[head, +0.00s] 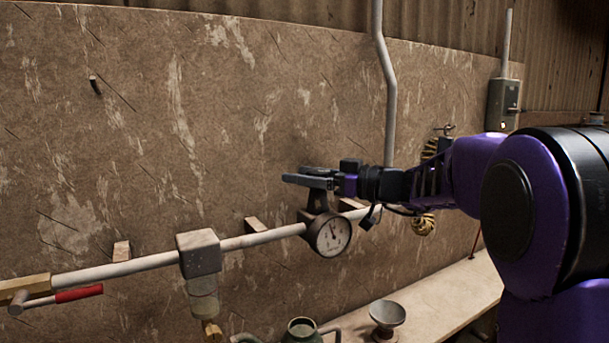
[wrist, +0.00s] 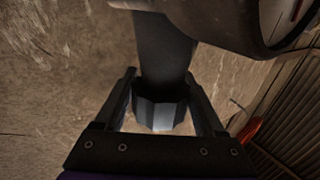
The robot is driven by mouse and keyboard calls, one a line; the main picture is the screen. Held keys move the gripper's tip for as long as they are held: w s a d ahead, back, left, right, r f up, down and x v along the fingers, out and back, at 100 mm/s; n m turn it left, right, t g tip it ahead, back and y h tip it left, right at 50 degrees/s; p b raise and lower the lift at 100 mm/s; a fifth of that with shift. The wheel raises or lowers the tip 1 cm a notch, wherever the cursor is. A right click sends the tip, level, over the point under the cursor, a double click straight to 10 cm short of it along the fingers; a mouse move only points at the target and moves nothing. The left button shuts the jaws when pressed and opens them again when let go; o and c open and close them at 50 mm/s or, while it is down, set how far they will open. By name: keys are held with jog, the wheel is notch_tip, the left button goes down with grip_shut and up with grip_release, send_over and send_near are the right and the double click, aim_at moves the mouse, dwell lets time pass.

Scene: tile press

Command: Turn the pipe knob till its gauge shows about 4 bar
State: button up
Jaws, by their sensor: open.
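The round gauge (head: 331,236) with a white dial sits on the pipe (head: 130,266). Its needle is too small to read in the head view. In the wrist view only an edge of the gauge (wrist: 225,22) and a sliver of its dial show at the upper right. My gripper (head: 308,178) is above the gauge in the head view. In the wrist view its open fingers (wrist: 159,75) lie on either side of a dark faceted knob (wrist: 160,113) on a thick stem. Gaps show beside the knob. Contact cannot be made out.
A square block fitting (head: 199,252) and a red-handled valve (head: 78,294) are on the pipe to the left. A metal cup (head: 387,315) and a pot (head: 301,330) stand below. A vertical conduit (head: 389,90) runs up the wall behind my gripper.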

jog(key=c, duration=1.1)
jog(key=shift+f+b, duration=0.3)
jog(key=shift+b, duration=0.95)
jog(key=m+t+h+b, duration=0.1)
jog(key=b, duration=0.2)
jog(key=m+t+h+b, duration=0.1)
jog(key=t+b, duration=0.1)
jog(key=b, duration=0.1)
jog(key=shift+w+d+m, duration=0.1)
jog(key=shift+w+m, duration=0.15)
jog(key=shift+m, duration=0.05)
jog(key=shift+t+h+b, duration=0.3)
jog(key=shift+t+b, duration=0.3)
jog(key=shift+b, duration=0.2)
jog(key=shift+w+d+r+m+t+h, duration=0.15)
jog(key=shift+r+m+t+h, duration=0.15)
jog(key=shift+m, duration=0.3)
jog(key=shift+w+d+m+t+h, duration=0.1)
jog(key=shift+m+t+h, duration=0.3)
jog(key=shift+t+h, duration=0.1)
